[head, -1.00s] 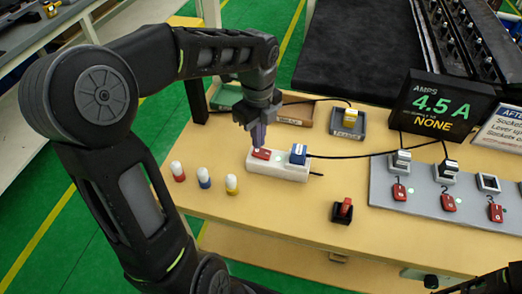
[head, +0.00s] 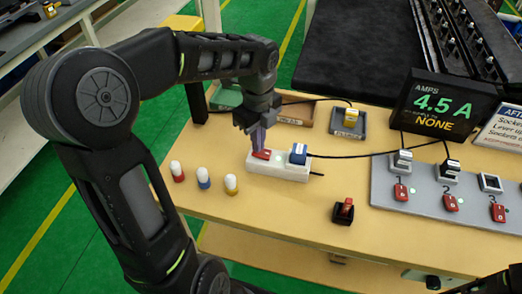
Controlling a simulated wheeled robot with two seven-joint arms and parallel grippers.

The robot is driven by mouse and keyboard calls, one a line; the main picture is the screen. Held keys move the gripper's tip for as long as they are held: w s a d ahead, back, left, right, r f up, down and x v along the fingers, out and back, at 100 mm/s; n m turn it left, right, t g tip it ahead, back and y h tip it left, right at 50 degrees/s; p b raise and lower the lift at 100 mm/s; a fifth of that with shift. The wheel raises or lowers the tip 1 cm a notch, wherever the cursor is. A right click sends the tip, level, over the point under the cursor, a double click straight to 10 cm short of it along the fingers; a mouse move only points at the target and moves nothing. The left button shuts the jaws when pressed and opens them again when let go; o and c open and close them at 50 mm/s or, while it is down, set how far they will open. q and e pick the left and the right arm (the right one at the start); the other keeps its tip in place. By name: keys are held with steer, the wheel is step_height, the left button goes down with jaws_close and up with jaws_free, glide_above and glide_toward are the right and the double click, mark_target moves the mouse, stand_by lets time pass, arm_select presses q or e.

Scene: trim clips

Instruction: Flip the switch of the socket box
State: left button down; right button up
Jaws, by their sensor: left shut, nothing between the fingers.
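The white socket box (head: 291,171) lies on the tan table. Its red switch (head: 262,154) sits at its left end, beside a small pale green light. A blue plug (head: 298,154) is in the box at its right part, with a black cable running right. My left gripper (head: 256,149) is shut and empty, pointing down with its fingertips at the red switch, touching it or just above it; I cannot tell which. The fingertips hide part of the switch. My right gripper is not in view.
Red, blue and yellow capped pegs (head: 203,176) stand left of the box. A black holder with a red part (head: 344,210) stands front right. A grey panel (head: 425,190) with sockets and red switches lies right, below a display (head: 442,107) reading 4.5 A. Trays (head: 348,122) stand behind.

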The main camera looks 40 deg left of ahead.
arm_select(q)
steer(key=shift+f, duration=0.45)
stand_by(0.3)
steer(key=shift+r, duration=0.15)
steer(key=shift+r+p, duration=0.65)
steer(key=shift+r, duration=0.1)
steer(key=shift+r+p, duration=2.15)
steer(key=shift+r, duration=0.5)
